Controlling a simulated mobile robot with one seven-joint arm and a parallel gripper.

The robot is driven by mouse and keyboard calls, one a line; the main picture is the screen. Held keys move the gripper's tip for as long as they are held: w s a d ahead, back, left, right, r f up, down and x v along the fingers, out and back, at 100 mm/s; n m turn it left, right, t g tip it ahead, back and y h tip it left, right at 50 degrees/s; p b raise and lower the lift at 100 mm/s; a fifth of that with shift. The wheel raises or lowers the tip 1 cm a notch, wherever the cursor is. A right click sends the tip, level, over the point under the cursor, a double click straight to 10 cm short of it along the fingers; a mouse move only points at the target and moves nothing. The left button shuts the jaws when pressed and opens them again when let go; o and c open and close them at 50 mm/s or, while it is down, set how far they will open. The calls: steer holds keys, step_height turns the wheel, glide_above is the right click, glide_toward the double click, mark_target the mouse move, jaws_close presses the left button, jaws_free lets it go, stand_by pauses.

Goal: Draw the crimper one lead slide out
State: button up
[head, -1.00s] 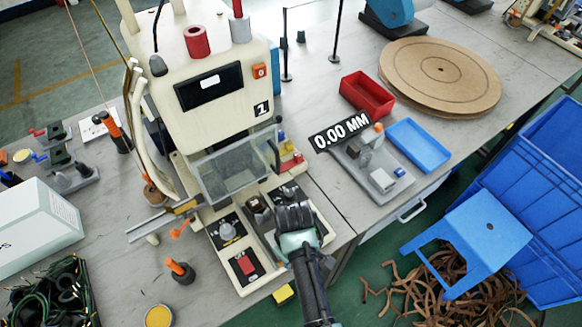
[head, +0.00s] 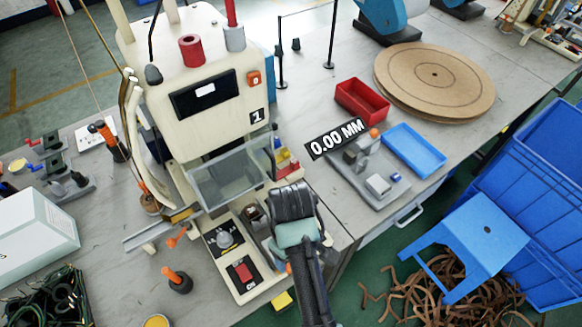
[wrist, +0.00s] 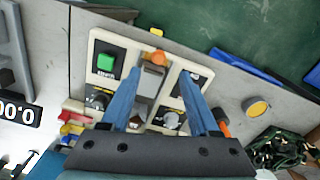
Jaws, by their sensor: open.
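Crimper one (head: 205,95) is the cream machine marked 1, with a clear guard over its front base. Its lead slide (wrist: 150,83) appears in the wrist view as a grey metal strip with an orange knob (wrist: 157,57) at its outer end, set in the cream base. My gripper (wrist: 160,74) is open, its two blue fingers on either side of the slide and knob and apart from the knob. How high the fingertips are above it is hard to tell. In the head view my dark wrist (head: 293,203) covers most of the slide; a bit of orange shows beside it.
A green button (wrist: 105,62) and a dark switch panel flank the slide. Beside the base are an orange-handled tool (head: 177,278) and a yellow block (head: 283,300). A gauge with a 0.00 MM display (head: 336,138), red bin (head: 362,99) and blue tray (head: 415,150) stand right.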

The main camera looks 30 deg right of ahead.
step_height(320, 180, up, 5)
stand_by(0.7)
